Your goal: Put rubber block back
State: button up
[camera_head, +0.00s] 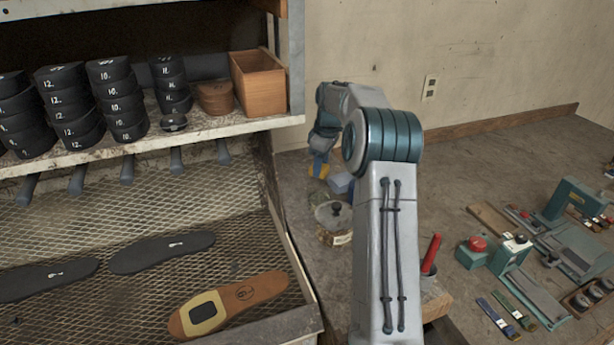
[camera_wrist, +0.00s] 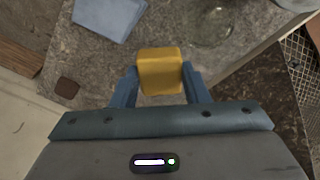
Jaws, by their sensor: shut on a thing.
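A yellow rubber block (camera_wrist: 160,72) is held between the two blue fingers of my gripper (camera_wrist: 160,88) in the wrist view. My gripper is shut on it, above the grey worktop. In the head view the block (camera_head: 319,167) shows as a small yellow patch at the end of my arm, by the back wall. My gripper (camera_head: 320,152) is partly hidden there by its own links. A blue flat-topped thing (camera_head: 341,183) lies on the worktop close by; it also shows at the top left of the wrist view (camera_wrist: 108,16).
The shelf rack (camera_head: 230,122) with stacked black pieces and a wooden box (camera_head: 258,83) is at left. A red-handled tool (camera_head: 431,255) and a green machine (camera_head: 574,200) are at right.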

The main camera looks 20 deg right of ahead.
jog(key=w+a+f, duration=0.1)
jog(key=w, duration=0.1)
jog(key=w+a+f+p, duration=0.1)
jog(key=shift+w+a+f, duration=0.35)
jog(key=shift+a, duration=0.05)
jog(key=shift+f+p, duration=0.55)
jog(key=shift+f, duration=1.45)
jog(key=shift+f, duration=0.15)
jog(key=o, duration=0.9)
jog(key=shift+o, duration=0.2)
notch_tip(320, 180, up, 12)
jog(key=s+d+b, duration=0.1)
